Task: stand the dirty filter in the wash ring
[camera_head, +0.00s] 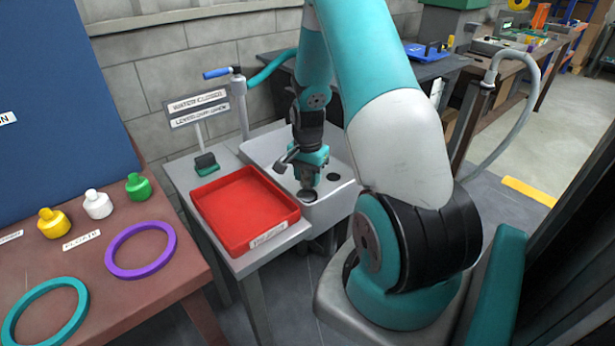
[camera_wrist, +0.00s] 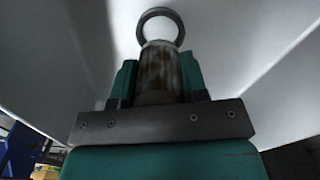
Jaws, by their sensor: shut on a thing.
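My gripper (camera_head: 307,184) is inside the grey wash basin (camera_head: 337,205), pointing down. In the wrist view my gripper (camera_wrist: 158,85) is shut on the dirty filter (camera_wrist: 160,70), a brown, stained cylinder between the two teal fingers. The filter's dark end (camera_head: 308,196) shows below the fingers in the head view. The wash ring (camera_wrist: 160,22), a grey round ring, lies just beyond the filter's far end in the wrist view. The filter's end overlaps the ring's near edge in that picture. I cannot tell whether they touch.
A red tray (camera_head: 245,210), empty, stands left of the basin. Behind it are a small sign (camera_head: 198,107) and a tap with a blue handle (camera_head: 217,72). A brown table (camera_head: 95,260) at left holds purple and teal rings and several small bottles.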

